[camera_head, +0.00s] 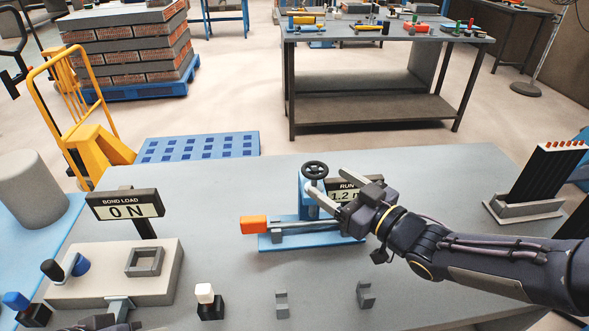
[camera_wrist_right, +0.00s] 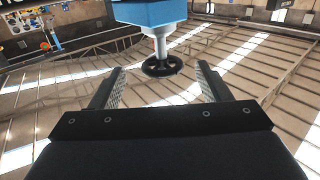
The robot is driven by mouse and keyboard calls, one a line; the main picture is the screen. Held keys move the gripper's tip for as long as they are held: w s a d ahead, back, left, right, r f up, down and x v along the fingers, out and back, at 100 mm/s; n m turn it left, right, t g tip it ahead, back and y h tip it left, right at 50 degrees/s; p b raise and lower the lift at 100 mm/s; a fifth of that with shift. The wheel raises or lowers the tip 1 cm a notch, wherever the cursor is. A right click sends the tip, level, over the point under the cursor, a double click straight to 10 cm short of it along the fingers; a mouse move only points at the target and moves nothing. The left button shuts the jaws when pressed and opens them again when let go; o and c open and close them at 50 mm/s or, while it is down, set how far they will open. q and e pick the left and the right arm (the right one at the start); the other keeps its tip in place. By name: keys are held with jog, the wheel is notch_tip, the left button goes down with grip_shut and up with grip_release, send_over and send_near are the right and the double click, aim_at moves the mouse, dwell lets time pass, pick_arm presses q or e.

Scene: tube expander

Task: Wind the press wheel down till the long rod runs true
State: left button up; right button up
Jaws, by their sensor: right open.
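The blue press (camera_head: 308,205) stands on the bench with its black press wheel (camera_head: 315,170) on top. A long grey rod (camera_head: 290,229) lies along its base, with an orange block (camera_head: 254,225) at the left end. My right gripper (camera_head: 327,181) is open beside the wheel. In the right wrist view, the wheel (camera_wrist_right: 162,67) shows between and beyond the open fingers (camera_wrist_right: 157,78), with nothing held. A display reading "RUN 1.2" (camera_head: 345,196) is partly hidden by my gripper. A dark part at the bottom left edge, perhaps my left gripper (camera_head: 100,322), is mostly cut off.
A sign reading "BOND LOAD ON" (camera_head: 125,205) stands behind a pale block (camera_head: 165,260) at the left. Small grey brackets (camera_head: 282,304) and a black-and-white piece (camera_head: 208,302) sit at the front. A black rack (camera_head: 535,185) stands at the right. The bench behind the press is clear.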

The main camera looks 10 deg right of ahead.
aim_at(308, 168)
jog(key=x, duration=0.7)
jog(key=shift+w+a+r, duration=0.1)
jog(key=shift+w+a, duration=0.1)
jog(key=shift+a, duration=0.1)
jog(key=shift+c, duration=0.4)
